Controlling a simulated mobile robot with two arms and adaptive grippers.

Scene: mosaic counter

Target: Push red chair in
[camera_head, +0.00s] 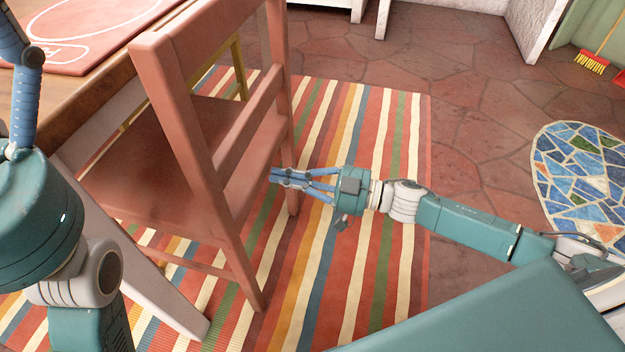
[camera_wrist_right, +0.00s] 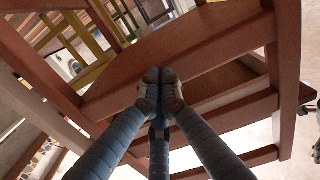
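The red chair (camera_head: 190,150) stands at the wooden table (camera_head: 115,95), its seat partly under the table edge and its back toward the open floor. My right gripper (camera_head: 274,176) reaches in from the right, at the chair's back near seat height. In the right wrist view its blue fingertips (camera_wrist_right: 160,76) are together, against or very close to a red-brown chair rail (camera_wrist_right: 190,65); contact cannot be told for sure. Nothing shows between the fingers. My left gripper (camera_head: 22,60) is at the left edge, over the table side, partly cut off, so its opening cannot be judged.
A striped rug (camera_head: 385,130) lies under the chair. A red placemat (camera_head: 90,30) lies on the table. A white table leg (camera_head: 150,270) stands close beside the chair. Stone floor (camera_head: 455,75) is clear to the right, with a mosaic oval (camera_head: 585,180) and a broom (camera_head: 592,62) beyond.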

